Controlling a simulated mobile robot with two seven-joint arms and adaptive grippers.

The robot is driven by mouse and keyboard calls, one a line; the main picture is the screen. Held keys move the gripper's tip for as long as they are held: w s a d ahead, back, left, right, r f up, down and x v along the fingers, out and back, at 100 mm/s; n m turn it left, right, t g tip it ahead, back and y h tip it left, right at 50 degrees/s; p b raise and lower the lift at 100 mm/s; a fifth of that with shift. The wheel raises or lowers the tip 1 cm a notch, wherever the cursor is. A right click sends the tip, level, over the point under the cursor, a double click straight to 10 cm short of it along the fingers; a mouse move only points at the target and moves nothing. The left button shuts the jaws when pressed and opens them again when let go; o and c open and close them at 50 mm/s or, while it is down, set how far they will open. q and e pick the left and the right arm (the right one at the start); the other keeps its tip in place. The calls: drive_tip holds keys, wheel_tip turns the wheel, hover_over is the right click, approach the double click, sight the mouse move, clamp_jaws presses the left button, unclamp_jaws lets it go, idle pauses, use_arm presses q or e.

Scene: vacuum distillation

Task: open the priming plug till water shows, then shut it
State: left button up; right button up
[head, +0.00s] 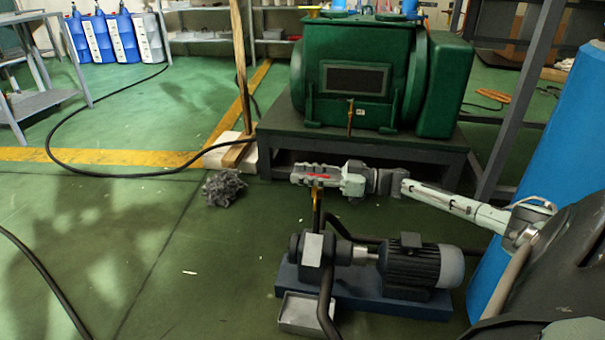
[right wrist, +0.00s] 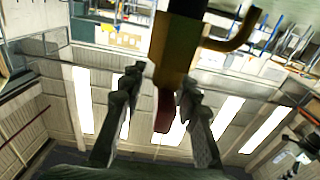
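The pump (head: 312,255) stands on a blue base, coupled to a dark motor (head: 412,268). Above the pump is a small brass-yellow fitting (head: 315,197) with a red handle (head: 318,175), which I take to be the priming plug. My right gripper (head: 312,174) is level at the handle. In the right wrist view, its two fingers (right wrist: 161,80) stand apart on either side of the red handle (right wrist: 163,112), with gaps beside it. The brass body (right wrist: 174,48) is beyond the fingertips. No water shows. My left gripper is not in view.
A grey tray (head: 300,313) lies below the pump. Dark pipes (head: 326,290) run from the pump. A large green machine (head: 360,75) on a grey stand (head: 277,140) is behind. A blue cylinder (head: 545,170) is at right. The floor at left is mostly open, with hoses.

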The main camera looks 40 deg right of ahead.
drive_tip(key=v, duration=1.1)
drive_tip(key=shift+s, duration=0.3)
drive_tip(key=shift+d+r, duration=0.1)
drive_tip(key=shift+r, duration=0.05)
